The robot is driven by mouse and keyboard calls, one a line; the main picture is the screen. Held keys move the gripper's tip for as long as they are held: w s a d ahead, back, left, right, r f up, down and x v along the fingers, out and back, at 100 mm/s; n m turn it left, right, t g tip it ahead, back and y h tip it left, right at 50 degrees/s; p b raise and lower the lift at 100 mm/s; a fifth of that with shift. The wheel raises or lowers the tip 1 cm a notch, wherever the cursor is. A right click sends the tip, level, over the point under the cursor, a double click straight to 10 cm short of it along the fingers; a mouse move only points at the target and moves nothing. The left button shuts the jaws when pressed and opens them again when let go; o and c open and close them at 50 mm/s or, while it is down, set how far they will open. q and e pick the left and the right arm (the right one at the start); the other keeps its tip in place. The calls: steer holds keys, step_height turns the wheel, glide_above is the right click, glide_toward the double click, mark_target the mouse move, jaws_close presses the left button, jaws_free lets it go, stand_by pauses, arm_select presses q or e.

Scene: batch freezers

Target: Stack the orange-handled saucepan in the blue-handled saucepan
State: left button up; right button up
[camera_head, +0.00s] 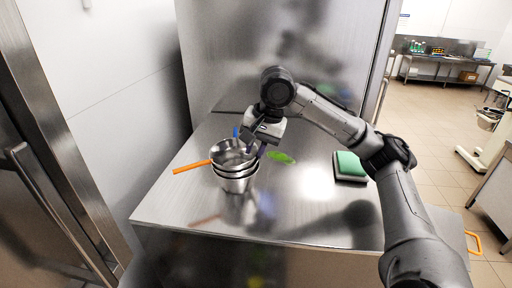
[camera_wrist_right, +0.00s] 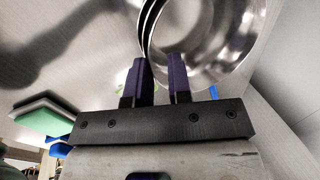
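The steel saucepans (camera_head: 233,184) stand nested in an upright stack on the steel worktop. An orange handle (camera_head: 190,167) sticks out to the left of the stack. A blue handle (camera_head: 236,132) shows at its back; I cannot tell which rim each handle belongs to. My right gripper (camera_head: 262,150) is at the stack's right rim. In the right wrist view its two purple fingertips (camera_wrist_right: 161,72) are apart, with the nested rims (camera_wrist_right: 148,28) running down to the gap between them. Whether they touch the metal is unclear. My left gripper is out of view.
A small flat green item (camera_head: 281,157) lies near the gripper. A tall steel panel stands behind. The front right of the worktop is clear.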

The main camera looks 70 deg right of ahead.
steer(key=shift+o, duration=1.1)
steer(key=shift+r, duration=0.1)
steer(key=shift+r+p, duration=0.35)
steer(key=shift+p, duration=0.1)
steer(key=p+v, duration=0.4)
steer(key=v, duration=0.8)
steer(key=shift+r, duration=0.2)
